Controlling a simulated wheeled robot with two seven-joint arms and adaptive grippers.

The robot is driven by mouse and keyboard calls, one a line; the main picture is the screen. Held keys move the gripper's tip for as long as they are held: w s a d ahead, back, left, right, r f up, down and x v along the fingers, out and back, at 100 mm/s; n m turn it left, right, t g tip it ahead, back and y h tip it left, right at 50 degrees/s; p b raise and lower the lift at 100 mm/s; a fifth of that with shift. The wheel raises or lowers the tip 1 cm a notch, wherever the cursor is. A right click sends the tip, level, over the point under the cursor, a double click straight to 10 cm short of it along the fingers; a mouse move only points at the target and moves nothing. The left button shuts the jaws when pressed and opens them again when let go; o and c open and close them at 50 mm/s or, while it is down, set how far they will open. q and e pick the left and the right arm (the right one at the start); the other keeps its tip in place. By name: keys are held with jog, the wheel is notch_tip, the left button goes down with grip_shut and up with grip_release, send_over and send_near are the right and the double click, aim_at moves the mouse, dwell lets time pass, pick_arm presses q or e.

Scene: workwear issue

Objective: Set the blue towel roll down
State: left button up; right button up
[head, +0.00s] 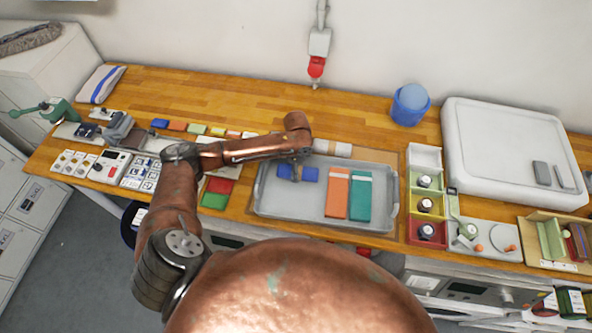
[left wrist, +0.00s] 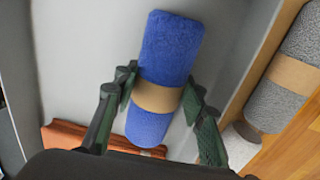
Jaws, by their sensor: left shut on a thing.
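The blue towel roll (left wrist: 172,52) has a tan paper band around its middle. In the left wrist view it lies between the two dark green fingers of my left gripper (left wrist: 155,105), which are shut on it near the band. In the head view the blue roll (head: 311,174) shows at the back left of the grey tray (head: 290,218), under my left gripper (head: 296,175). I cannot tell whether the roll touches the tray floor. My right gripper is not in view.
An orange folded cloth (head: 337,196) and a teal one (head: 360,198) lie in the tray, right of the blue roll. A grey roll with a brown band (left wrist: 292,75) lies outside the tray, beyond its wall. The tray's front left floor is bare.

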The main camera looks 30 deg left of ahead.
pick_arm(q)
jog(key=o, duration=1.2)
jog(key=shift+f, duration=0.15)
notch_tip(320, 180, up, 12)
jog(key=b, duration=0.1)
jog(key=shift+w+r, duration=0.2)
jog(key=shift+w, duration=0.05)
